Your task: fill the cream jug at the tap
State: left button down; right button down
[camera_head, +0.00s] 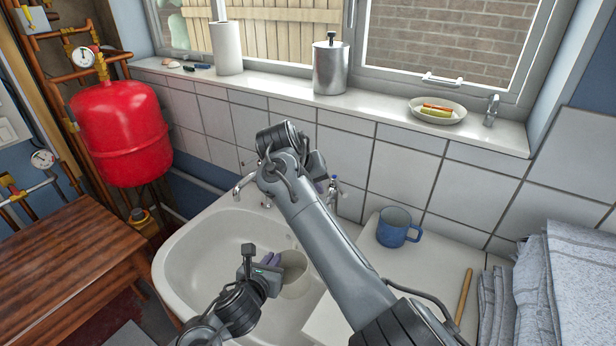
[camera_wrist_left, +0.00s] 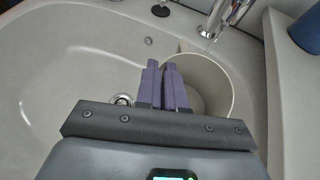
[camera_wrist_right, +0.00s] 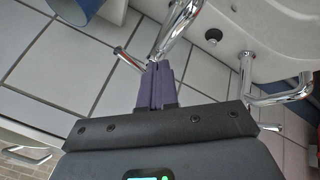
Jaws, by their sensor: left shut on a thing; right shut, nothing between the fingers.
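The cream jug (camera_head: 295,276) is in the sink basin. It also shows in the left wrist view (camera_wrist_left: 222,85), its open mouth facing up. My left gripper (camera_head: 272,260) is shut on its wall, with the purple fingers (camera_wrist_left: 168,70) at the rim. The chrome tap (camera_wrist_left: 232,14) has its spout end above the jug's mouth. A thin pale streak shows under the spout; I cannot be sure it is running water. My right gripper (camera_wrist_right: 157,66) is shut and empty, its fingertips close to the tap (camera_wrist_right: 176,32). Contact is unclear. The right forearm hides part of the jug area in the head view.
The white sink (camera_head: 185,265) surrounds the jug. A second chrome tap (camera_head: 243,184) stands at the left. The windowsill above holds a canister (camera_head: 330,68) and dish (camera_head: 437,112).

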aim_at(345, 193)
jog(key=shift+w+d+f, duration=0.25)
jog(key=shift+d+f, duration=0.1)
jog(key=shift+f, duration=0.05)
jog(key=shift+w+d+f, duration=0.15)
jog(key=shift+w+d, duration=0.05)
jog(key=shift+d, duration=0.65)
jog(key=shift+w+d+f, duration=0.1)
jog(key=shift+w+d, duration=0.05)
jog(key=shift+d, duration=0.7)
jog(key=shift+d+f+n+t+y, duration=0.1)
jog(key=shift+d+n+t+y, duration=0.5)
jog(key=shift+d+n, duration=0.65)
jog(key=shift+d+n+y, duration=0.4)
jog(key=shift+n+y, duration=0.2)
jog(key=shift+n, duration=0.45)
jog(key=shift+r, duration=0.2)
